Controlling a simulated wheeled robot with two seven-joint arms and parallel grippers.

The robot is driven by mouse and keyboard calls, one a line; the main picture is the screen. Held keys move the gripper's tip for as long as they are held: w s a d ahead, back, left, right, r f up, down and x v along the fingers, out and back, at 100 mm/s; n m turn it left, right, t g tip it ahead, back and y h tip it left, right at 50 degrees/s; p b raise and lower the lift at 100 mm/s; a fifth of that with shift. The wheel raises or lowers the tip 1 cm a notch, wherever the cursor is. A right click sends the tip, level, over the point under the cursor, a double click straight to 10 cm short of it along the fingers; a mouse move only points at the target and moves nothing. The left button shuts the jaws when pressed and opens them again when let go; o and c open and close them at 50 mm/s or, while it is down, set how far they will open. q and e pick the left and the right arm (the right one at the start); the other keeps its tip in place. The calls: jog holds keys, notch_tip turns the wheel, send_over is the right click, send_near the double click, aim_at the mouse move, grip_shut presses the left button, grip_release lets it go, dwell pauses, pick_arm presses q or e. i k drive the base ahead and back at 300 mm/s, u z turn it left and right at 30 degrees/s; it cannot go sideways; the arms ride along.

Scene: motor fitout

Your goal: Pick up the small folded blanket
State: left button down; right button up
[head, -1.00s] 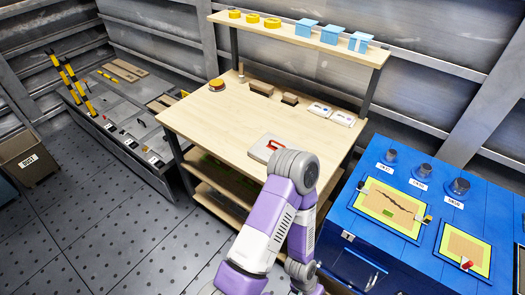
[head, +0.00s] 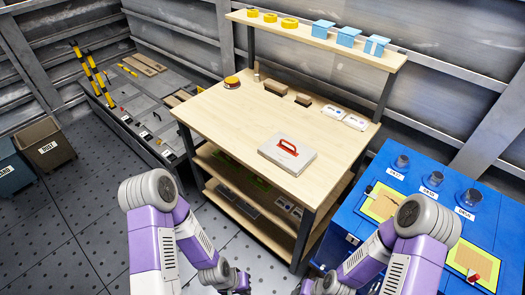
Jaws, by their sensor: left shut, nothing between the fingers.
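I cannot make out a folded blanket in the head view. My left gripper (head: 241,281) is low in the picture, in front of the wooden workbench (head: 225,113). It is shut with nothing in it. My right gripper (head: 308,287) shows only in part at the bottom edge, and its fingers are too cut off to read. Neither gripper touches the bench top.
A pale case with a red handle (head: 288,153) lies on the bench. Lower shelves (head: 250,207) hold flat items, partly hidden. A blue cabinet (head: 345,220) stands right; bins (head: 45,146) stand left. Floor (head: 85,215) is clear at left.

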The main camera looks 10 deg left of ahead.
aim_at(292, 156)
jog(key=u, duration=0.5)
jog(key=k, duration=0.6)
jog(key=u, duration=1)
jog(key=i, duration=0.8)
jog(key=z, duration=0.55)
jog(key=i, duration=0.8)
jog(key=z, duration=0.85)
